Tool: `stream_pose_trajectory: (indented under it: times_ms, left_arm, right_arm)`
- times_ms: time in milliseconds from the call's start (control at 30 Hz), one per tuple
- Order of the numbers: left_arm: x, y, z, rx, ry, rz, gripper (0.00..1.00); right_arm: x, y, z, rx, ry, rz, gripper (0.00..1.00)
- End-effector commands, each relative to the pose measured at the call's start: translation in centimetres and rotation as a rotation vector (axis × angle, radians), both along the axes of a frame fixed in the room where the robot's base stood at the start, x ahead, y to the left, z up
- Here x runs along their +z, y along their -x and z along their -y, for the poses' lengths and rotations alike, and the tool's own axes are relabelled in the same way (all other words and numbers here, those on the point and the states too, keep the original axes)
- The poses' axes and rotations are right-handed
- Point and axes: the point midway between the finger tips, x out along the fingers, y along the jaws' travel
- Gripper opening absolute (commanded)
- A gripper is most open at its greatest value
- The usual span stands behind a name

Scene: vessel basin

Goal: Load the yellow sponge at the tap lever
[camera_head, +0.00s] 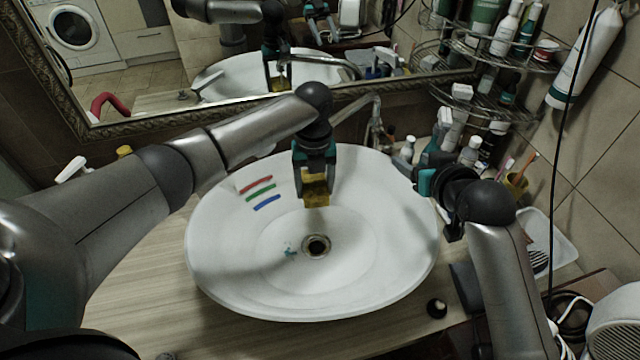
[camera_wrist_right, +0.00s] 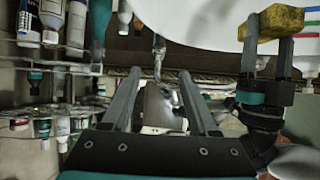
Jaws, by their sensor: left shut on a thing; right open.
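The yellow sponge (camera_head: 316,190) is clamped between the fingers of my left gripper (camera_head: 316,176), over the back part of the white basin (camera_head: 215,265). It also shows at the upper right of the right wrist view (camera_wrist_right: 275,23). The chrome tap (camera_head: 376,118) stands behind the basin, to the right of the sponge and apart from it. Its lever is too small to make out clearly. My right gripper (camera_wrist_right: 160,75) is open and empty near the basin's right rim; the tap appears between its fingers in the wrist view.
Red, green and blue marks (camera_head: 260,193) lie on the basin's left inner wall, and a drain (camera_head: 316,245) is at its bottom. Bottles (camera_head: 470,150) crowd the back right, below a wire shelf (camera_head: 480,90). A mirror (camera_head: 150,60) rises behind. The left counter (camera_head: 150,265) is mostly clear.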

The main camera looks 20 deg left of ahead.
Motion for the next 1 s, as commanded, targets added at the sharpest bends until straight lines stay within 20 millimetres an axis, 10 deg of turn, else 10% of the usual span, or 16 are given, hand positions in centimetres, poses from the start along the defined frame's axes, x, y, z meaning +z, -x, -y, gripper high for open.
stream_pose_trajectory:
  times_ms: [533,1000]
  left_arm:
    - [0.0,0.0,0.0,0.000,0.000,0.000,0.24]
    - [0.0,0.0,0.0,0.000,0.000,0.000,0.24]
  right_arm:
    - [4.9,-2.5,-1.6,0.001,-0.005,0.007,0.01]
    - [2.7,-6.1,-3.8,0.001,-0.005,0.007,0.00]
